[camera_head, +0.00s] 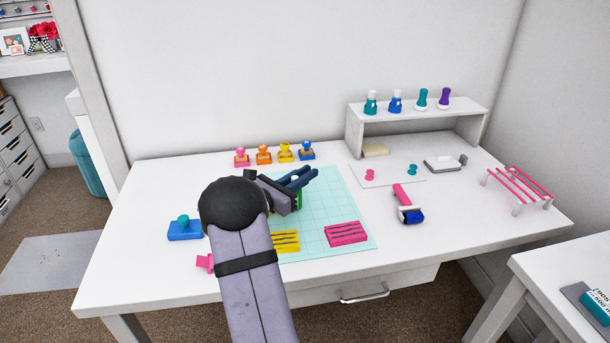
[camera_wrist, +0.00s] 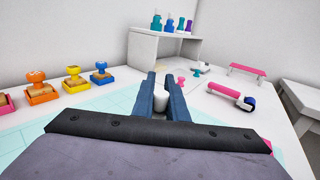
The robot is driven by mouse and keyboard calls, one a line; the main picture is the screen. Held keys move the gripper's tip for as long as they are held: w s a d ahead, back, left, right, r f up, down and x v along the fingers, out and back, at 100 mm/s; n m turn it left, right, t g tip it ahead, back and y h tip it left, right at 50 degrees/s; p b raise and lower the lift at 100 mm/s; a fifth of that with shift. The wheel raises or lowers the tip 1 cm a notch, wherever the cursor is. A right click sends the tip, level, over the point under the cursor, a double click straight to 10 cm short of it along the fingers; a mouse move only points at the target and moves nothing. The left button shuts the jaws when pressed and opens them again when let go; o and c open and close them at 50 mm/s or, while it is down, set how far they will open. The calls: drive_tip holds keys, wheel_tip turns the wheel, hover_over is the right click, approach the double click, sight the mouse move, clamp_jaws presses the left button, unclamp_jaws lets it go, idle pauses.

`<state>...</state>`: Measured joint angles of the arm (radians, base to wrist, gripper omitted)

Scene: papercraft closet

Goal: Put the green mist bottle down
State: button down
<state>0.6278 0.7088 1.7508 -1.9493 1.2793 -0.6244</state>
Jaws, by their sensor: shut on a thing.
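My gripper (camera_head: 303,178) is over the cutting mat (camera_head: 338,200) on the white table, its dark blue fingers pointing toward the back right. It is shut on the green mist bottle, which is mostly hidden by my arm. A small strip of green (camera_head: 299,199) shows beside the gripper in the head view. In the wrist view, a white bottle top (camera_wrist: 159,100) sits between the fingers of my gripper (camera_wrist: 161,90). I cannot tell whether the bottle's base touches the mat.
Stamps (camera_head: 285,152) stand in a row behind the mat. Yellow (camera_head: 287,240) and pink (camera_head: 346,233) blocks lie near its front. A white shelf (camera_head: 418,112) with several bottles is at the back right. A blue-headed roller (camera_head: 411,215) and a pink rack (camera_head: 518,188) are to the right.

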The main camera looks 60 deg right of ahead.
drive_tip(key=shift+f, duration=0.1)
drive_tip(key=shift+f, duration=0.15)
drive_tip(key=c, duration=1.8)
unclamp_jaws()
drive_tip(key=shift+o, duration=0.2)
drive_tip(key=shift+r, duration=0.3)
drive_tip(key=a, duration=0.3)
drive_tip(key=w+a, duration=0.1)
drive_tip(key=a, duration=0.6)
drive_tip(key=shift+w+a, duration=0.4)
drive_tip(key=shift+a, duration=0.45)
drive_tip(key=shift+o, duration=0.7)
drive_tip(key=shift+a, duration=0.1)
